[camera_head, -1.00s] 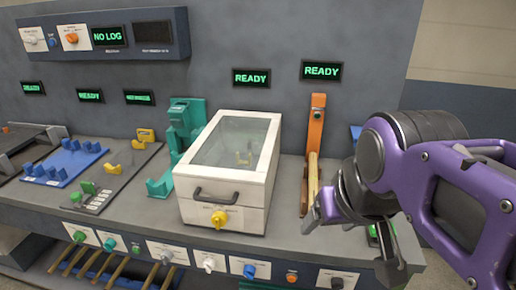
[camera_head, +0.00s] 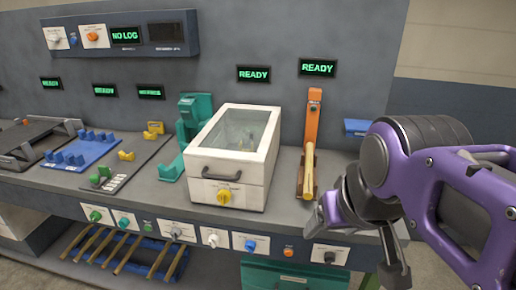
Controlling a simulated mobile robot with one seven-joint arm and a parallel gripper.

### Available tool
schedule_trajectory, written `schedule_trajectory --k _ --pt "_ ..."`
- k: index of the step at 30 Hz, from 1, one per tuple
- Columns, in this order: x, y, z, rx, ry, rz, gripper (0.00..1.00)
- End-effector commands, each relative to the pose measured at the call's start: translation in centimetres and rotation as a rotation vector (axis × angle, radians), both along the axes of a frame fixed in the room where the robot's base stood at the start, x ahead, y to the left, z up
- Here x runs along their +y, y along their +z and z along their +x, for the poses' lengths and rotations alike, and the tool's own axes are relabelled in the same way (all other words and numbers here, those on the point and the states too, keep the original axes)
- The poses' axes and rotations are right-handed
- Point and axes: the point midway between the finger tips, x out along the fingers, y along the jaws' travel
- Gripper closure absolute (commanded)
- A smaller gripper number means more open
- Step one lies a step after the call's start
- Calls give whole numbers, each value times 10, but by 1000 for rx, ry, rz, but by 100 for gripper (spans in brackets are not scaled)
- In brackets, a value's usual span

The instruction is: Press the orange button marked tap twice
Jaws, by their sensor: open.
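A small orange button (camera_head: 288,252) sits on the bench's front panel, between a blue knob (camera_head: 249,244) and a black knob (camera_head: 329,257). Its label is too small to read. Another orange control (camera_head: 93,37) is on the upper left panel, and its label is also unreadable. My gripper (camera_head: 335,213) is at the bench's front right edge, above and to the right of the front orange button, apart from it. It is open, and I see nothing in it; its fingers are partly hidden by my arm.
A white box with a glass lid (camera_head: 203,165) stands mid-bench. An orange post (camera_head: 312,130) with a wooden piece stands right of it. Green, white and other knobs line the front panel. A teal drawer (camera_head: 275,277) is below. Space before the front panel looks free.

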Motion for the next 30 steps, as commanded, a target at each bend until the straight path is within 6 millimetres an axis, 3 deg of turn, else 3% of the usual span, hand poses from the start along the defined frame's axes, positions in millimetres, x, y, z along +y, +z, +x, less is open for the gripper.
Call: schedule_trajectory --k 5,17,30 --pt "0 0 0 1 0 0 28" --pt "0 0 0 1 0 0 98" --pt "0 0 0 0 0 0 100"
